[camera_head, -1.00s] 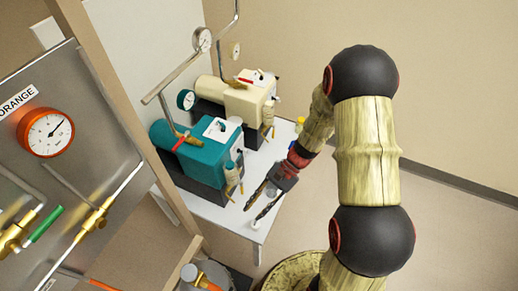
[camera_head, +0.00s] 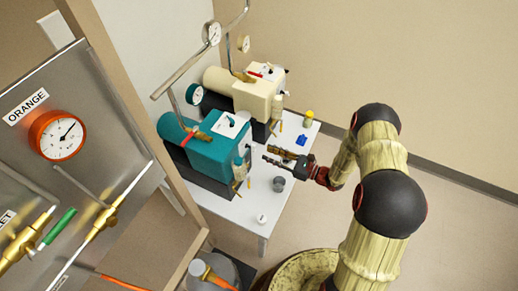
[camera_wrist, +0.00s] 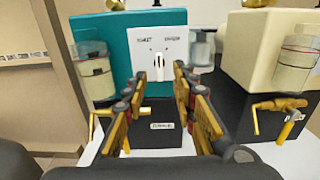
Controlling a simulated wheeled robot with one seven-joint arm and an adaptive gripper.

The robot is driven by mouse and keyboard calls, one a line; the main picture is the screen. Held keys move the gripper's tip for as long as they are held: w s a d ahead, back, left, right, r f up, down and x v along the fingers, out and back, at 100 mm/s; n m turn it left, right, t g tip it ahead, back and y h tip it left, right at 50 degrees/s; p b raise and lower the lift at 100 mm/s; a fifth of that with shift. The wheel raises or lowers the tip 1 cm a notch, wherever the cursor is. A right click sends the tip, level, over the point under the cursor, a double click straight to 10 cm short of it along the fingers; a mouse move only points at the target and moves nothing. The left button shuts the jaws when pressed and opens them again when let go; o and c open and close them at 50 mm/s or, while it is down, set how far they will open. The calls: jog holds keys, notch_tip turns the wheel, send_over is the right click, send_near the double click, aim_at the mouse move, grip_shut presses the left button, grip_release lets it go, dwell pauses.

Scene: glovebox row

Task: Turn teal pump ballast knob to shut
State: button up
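The teal pump (camera_head: 213,148) stands on a white bench in the head view. In the wrist view its teal body (camera_wrist: 112,38) fills the upper middle. A white plate (camera_wrist: 174,40) on it carries two small labels, too blurred to read, and a white knob (camera_wrist: 159,68) whose handle points down in the picture. My gripper (camera_head: 268,154) is in front of the teal pump, to its right in the head view. In the wrist view my gripper (camera_wrist: 158,88) is open, its fingers on either side of and below the knob. I see no contact with the knob.
A cream pump (camera_head: 251,95) stands behind the teal one and shows at right in the wrist view (camera_wrist: 262,50). Small items, including a yellow-topped bottle (camera_head: 308,118), a blue piece (camera_head: 301,140) and a grey cup (camera_head: 279,184), stand on the bench. A gauge panel (camera_head: 100,130) is at left.

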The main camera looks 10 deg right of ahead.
aim_at(255, 149)
jog(key=x, duration=0.6)
jog(key=shift+w+a+b, duration=0.1)
jog(key=shift+a+b, duration=0.1)
jog(key=shift+b, duration=0.1)
jog(key=shift+c, duration=1)
grip_shut()
